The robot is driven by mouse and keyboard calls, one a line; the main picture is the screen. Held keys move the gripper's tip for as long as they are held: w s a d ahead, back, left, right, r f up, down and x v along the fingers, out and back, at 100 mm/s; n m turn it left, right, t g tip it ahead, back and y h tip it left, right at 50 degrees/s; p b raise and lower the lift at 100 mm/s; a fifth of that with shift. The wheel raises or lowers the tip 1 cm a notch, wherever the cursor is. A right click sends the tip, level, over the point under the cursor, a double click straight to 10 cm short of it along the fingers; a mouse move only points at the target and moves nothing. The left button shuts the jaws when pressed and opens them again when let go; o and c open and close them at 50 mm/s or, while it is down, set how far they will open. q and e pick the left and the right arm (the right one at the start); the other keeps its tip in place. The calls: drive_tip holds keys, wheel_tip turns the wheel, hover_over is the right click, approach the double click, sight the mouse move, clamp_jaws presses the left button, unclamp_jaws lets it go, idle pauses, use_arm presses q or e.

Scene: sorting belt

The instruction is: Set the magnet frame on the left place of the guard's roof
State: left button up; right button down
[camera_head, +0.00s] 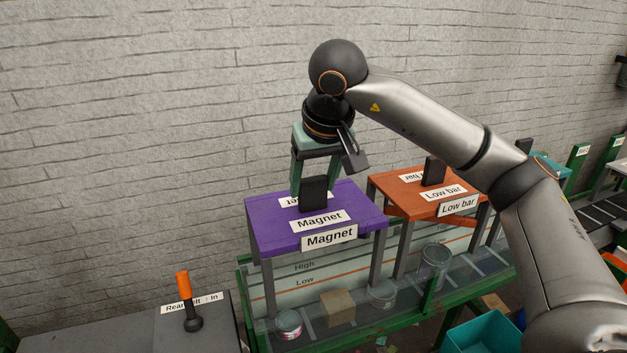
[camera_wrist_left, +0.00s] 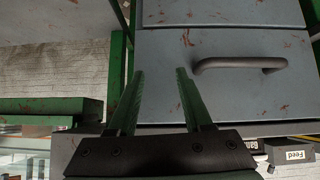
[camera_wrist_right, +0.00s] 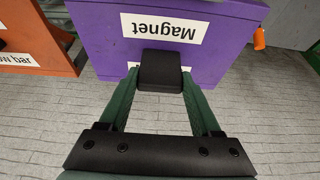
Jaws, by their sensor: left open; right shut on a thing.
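The magnet frame (camera_head: 262,222) is a purple table-like frame with grey legs, white "Magnet" labels and a black grip block on top. My right gripper (camera_head: 314,184) comes down from above and is shut on that block, which also shows between its fingers in the right wrist view (camera_wrist_right: 160,72). The frame looks level and stands over the left part of the green-edged guard and belt (camera_head: 445,298). I cannot tell whether its feet touch down. My left gripper (camera_wrist_left: 162,75) is open and empty, facing a grey drawer front, outside the head view.
An orange "Low bar" frame (camera_head: 388,187) stands close on the right of the magnet frame. A can (camera_head: 288,325), a cardboard box (camera_head: 337,308) and clear jars sit below. An orange-handled lever (camera_head: 183,285) stands at left. A teal crate (camera_head: 478,338) is at front right.

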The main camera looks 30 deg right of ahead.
drive_tip(key=shift+c, duration=0.4)
unclamp_jaws()
drive_tip(key=p+v, duration=0.2)
drive_tip(key=v, duration=1)
drive_tip(key=shift+s, duration=0.1)
